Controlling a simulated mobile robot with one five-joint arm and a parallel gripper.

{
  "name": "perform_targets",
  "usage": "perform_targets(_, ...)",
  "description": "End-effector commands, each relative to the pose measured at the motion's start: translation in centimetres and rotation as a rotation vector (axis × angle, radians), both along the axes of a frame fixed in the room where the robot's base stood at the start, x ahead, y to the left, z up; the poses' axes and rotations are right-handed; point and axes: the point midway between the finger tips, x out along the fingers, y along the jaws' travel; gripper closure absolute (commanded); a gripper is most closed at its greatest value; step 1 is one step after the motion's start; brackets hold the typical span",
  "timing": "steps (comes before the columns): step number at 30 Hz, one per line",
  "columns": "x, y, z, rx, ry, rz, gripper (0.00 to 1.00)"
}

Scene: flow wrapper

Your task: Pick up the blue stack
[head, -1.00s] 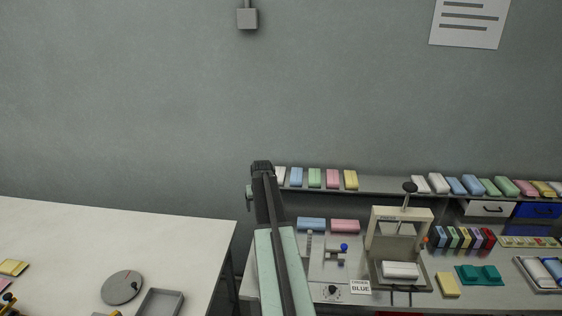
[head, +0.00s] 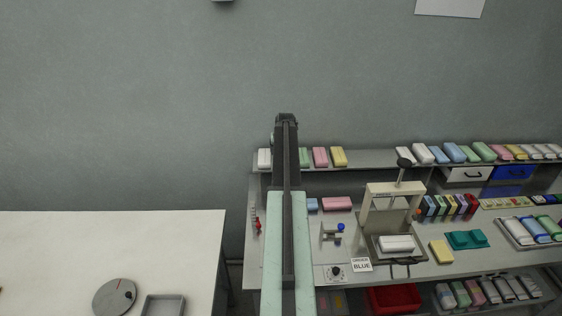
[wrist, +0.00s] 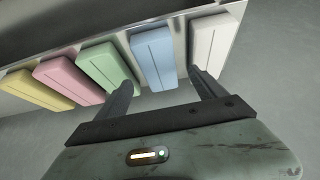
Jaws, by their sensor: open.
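The blue stack (wrist: 153,62) is a light blue block with a line along its top. It lies in a row on a shelf, between a white stack (wrist: 213,45) and a green stack (wrist: 108,70). My gripper (wrist: 161,78) is open and empty, with its fingertips on either side of the blue stack's near end in the wrist view. I cannot tell how far above or in front of it they are. In the head view my arm hides the blue stack in this row, and the fingers cannot be made out.
Pink (wrist: 68,78) and yellow (wrist: 35,90) stacks continue the row. Below the shelf (head: 380,168), a bench holds another blue block (head: 312,205), a pink block (head: 337,203), a press (head: 395,190) and a "BLUE" card (head: 361,265). A white table (head: 110,245) stands left, mostly bare.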

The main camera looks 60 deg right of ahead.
Motion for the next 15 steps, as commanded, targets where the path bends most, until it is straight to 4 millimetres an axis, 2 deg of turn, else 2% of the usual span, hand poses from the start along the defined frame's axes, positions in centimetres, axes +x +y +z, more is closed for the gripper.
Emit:
perform_targets(8,1.3,-1.6,-4.4,0.000,0.000,0.002,0.20)
perform_targets(15,1.5,-1.8,-4.3,0.000,0.000,0.002,0.20)
